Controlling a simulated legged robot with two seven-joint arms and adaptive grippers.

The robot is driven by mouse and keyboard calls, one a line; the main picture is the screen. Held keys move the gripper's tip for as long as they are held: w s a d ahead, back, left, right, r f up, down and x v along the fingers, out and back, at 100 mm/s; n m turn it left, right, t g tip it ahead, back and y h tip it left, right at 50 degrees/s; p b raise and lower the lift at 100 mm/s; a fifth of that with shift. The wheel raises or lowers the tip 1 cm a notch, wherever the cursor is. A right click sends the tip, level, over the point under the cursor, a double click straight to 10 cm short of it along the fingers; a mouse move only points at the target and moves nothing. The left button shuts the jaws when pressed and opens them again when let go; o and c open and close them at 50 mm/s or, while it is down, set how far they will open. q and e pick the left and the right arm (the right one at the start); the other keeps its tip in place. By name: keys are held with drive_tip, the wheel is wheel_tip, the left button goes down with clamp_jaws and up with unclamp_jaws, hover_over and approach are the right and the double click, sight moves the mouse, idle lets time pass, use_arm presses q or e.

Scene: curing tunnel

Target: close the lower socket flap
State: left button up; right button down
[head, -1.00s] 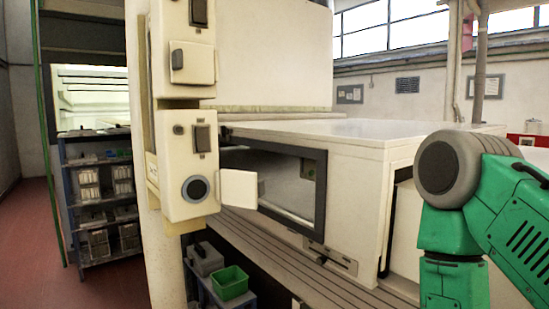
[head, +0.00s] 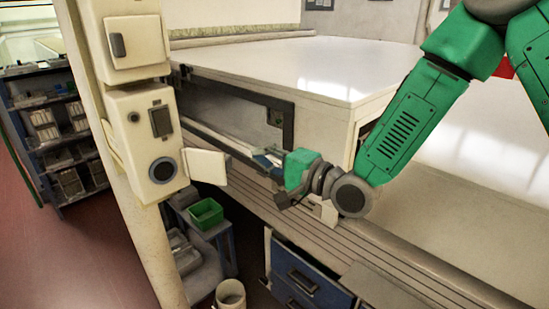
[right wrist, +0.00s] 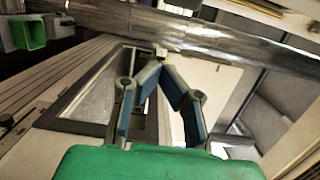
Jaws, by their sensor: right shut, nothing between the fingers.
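The lower socket flap (head: 205,165) is a small cream plate in the head view. It stands open, sticking out to the right from the lower socket box (head: 140,125). The round dark socket (head: 163,170) beside it is uncovered. My right gripper (head: 258,155) is to the right of the flap, apart from it, in front of the tunnel's window. It is shut and empty; its blue-padded fingers converge in the right wrist view (right wrist: 158,66). I cannot make out the flap surely in the right wrist view. My left gripper is not in view.
An upper box with its own flap (head: 130,35) sits above on the same post. The long tunnel housing (head: 300,65) and grooved ledge (head: 350,240) lie behind and below my right arm. A green bin (head: 206,213) and blue drawers (head: 300,275) are below.

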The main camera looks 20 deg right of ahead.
sight(210, 163)
drive_tip(key=a+p, duration=0.1)
drive_tip(key=a, duration=0.4)
drive_tip(key=shift+s+r+p, duration=0.1)
drive_tip(key=shift+r+p, duration=0.05)
drive_tip(key=shift+p, duration=0.15)
drive_tip(key=shift+d, duration=0.2)
